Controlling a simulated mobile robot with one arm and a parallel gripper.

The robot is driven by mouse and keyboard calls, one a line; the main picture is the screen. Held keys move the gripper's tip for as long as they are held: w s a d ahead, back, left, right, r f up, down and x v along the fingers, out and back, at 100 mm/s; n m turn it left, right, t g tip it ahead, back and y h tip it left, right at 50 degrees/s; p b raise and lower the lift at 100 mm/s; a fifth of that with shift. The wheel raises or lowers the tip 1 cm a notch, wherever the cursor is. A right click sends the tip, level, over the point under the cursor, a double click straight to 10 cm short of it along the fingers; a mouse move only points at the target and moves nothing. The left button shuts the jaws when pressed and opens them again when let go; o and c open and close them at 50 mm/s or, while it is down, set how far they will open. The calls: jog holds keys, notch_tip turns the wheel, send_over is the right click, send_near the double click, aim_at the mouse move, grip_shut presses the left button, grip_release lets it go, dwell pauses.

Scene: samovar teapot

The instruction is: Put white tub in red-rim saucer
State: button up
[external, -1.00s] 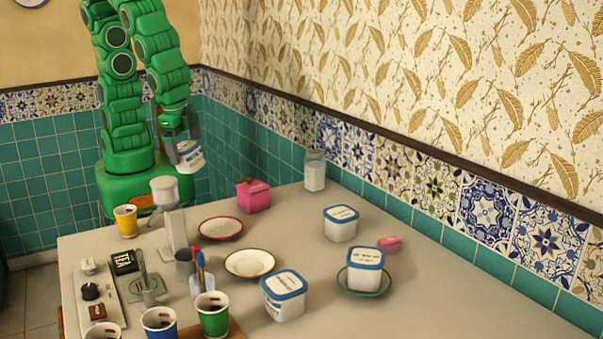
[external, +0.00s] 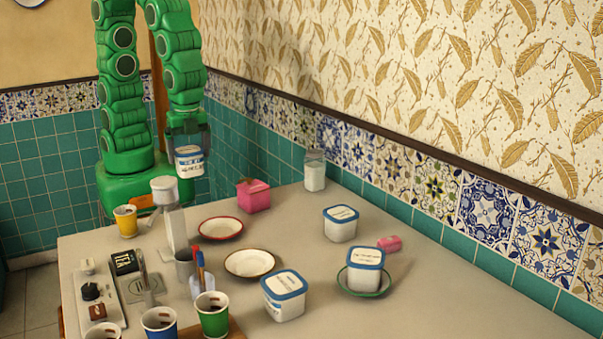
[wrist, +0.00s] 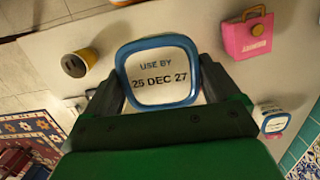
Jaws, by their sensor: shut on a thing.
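My gripper (external: 188,150) is shut on a white tub (external: 189,163) with a blue-rimmed lid. It holds the tub in the air, above and behind the red-rim saucer (external: 221,229). In the wrist view the tub's lid (wrist: 158,73) reads "USE BY 25 DEC 27" and sits between the two fingers (wrist: 160,90). The red-rim saucer lies empty on the table in the external view. Three other white tubs with blue lids are on the table: one at the front (external: 284,297), one farther back (external: 341,223), and one in a green-rim saucer (external: 366,268).
A grey-and-white upright device (external: 172,215) stands left of the red-rim saucer. A pink box (external: 253,196) is behind it, and a dark-rimmed saucer (external: 250,263) is in front. A yellow cup (external: 126,221) stands at the left. The table's right side is largely clear.

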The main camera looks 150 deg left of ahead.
jog(key=shift+w+a+f, duration=0.55)
jog(key=shift+w+f, duration=1.35)
jog(key=shift+f, duration=0.15)
jog(key=shift+w+a+f, duration=0.6)
jog(key=shift+w+f, duration=1.25)
jog(key=shift+f, duration=0.15)
jog(key=shift+w+a+f, duration=0.55)
jog(key=shift+w+f, duration=1.35)
jog(key=shift+f, duration=0.15)
jog(key=shift+f, duration=0.2)
jog(key=o, duration=1.1)
jog(key=shift+c, duration=0.2)
